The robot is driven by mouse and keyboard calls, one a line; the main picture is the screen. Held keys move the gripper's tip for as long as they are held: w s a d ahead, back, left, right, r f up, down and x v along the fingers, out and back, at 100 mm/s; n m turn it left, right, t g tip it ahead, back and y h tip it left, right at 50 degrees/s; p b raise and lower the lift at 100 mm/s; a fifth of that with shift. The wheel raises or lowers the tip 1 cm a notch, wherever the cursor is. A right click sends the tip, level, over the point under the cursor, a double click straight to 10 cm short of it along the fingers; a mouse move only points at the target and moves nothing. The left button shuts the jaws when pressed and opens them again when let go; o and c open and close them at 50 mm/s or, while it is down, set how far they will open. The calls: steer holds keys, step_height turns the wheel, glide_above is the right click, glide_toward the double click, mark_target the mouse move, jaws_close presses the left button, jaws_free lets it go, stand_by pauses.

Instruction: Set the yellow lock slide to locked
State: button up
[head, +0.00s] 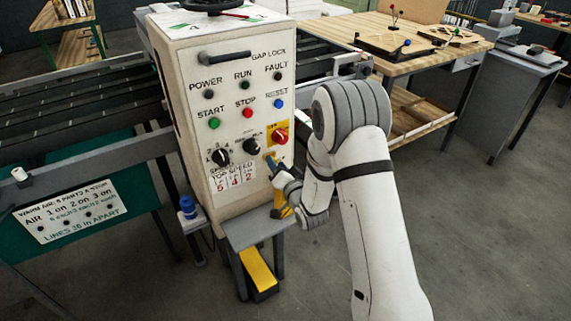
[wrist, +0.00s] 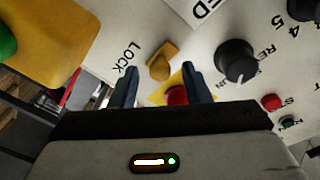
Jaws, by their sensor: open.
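The yellow lock slide (wrist: 160,65) is a small yellow knob on the cream front panel of the machine cabinet. It is beside the word LOCK in the wrist view, beyond and between my fingertips, and a gap seems to separate them. In the head view, the slide (head: 270,155) is low on the panel, below the red rotary switch, and partly hidden by my gripper (head: 276,168). My gripper also shows in the wrist view (wrist: 158,78), with its two dark fingers apart and nothing held. I cannot tell which position the slide is in.
The red switch on its yellow plate (head: 280,136) and black selector knobs (head: 251,146) are close by. Push buttons and lamps are above. A grey shelf (head: 255,229) and yellow pedal (head: 258,270) are below. The floor at right is clear.

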jaws_close()
stand_by(0.5)
